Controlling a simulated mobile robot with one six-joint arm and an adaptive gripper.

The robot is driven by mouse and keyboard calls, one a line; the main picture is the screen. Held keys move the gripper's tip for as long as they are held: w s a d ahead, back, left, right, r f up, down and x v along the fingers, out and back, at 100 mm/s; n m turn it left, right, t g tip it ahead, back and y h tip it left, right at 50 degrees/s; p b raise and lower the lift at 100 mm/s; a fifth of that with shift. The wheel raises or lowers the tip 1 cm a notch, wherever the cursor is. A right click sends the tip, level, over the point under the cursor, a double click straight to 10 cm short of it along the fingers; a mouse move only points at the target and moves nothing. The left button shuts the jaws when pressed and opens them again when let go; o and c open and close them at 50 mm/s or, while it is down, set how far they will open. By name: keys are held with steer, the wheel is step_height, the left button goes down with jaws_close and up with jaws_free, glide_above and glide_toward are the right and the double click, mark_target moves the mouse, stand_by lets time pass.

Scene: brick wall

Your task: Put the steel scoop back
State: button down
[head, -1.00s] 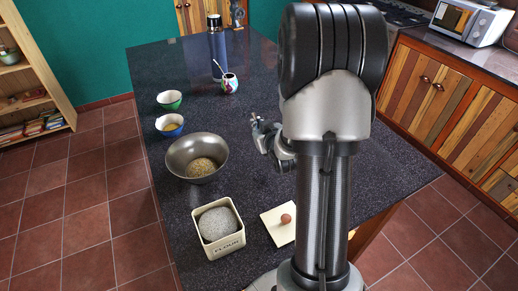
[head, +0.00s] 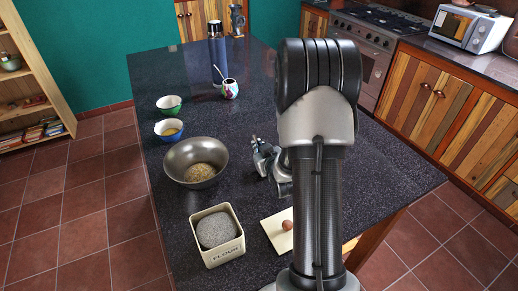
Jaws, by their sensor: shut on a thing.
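My gripper (head: 262,152) is in the middle of the dark counter, right of the large steel bowl (head: 176,158), partly hidden by my own arm. It is shut on a small grey metallic thing at its tip, the steel scoop, of which very little shows. The cream flour tin (head: 225,254) stands open at the near end of the counter, filled with a pale grey heap. The bowl holds some grainy tan stuff. My gripper is beyond the tin and apart from both tin and bowl.
A brown egg (head: 287,225) lies on a pale board (head: 279,241) right of the tin. A blue bowl (head: 168,136), a green bowl (head: 169,113), a patterned cup (head: 230,90) and a dark flask (head: 217,52) stand farther back. The counter's right side looks clear.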

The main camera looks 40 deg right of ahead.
steer(key=c, duration=1.8)
jaws_free()
steer(key=p+v, duration=0.1)
steer(key=v, duration=0.1)
steer(key=p+v, duration=0.1)
steer(key=v, duration=0.1)
steer(key=p+v, duration=0.1)
steer(key=v, duration=0.2)
steer(key=shift+w+r, duration=0.1)
steer(key=shift+r, duration=0.2)
steer(key=p, duration=0.3)
steer(key=shift+s+a+r, duration=0.15)
steer(key=shift+s+r, duration=0.05)
steer(key=shift+s, duration=0.2)
steer(key=shift+p+v, duration=0.8)
steer(key=shift+p, duration=0.4)
steer(key=p+v, duration=0.2)
steer(key=p, duration=0.4)
steer(key=shift+s, duration=0.25)
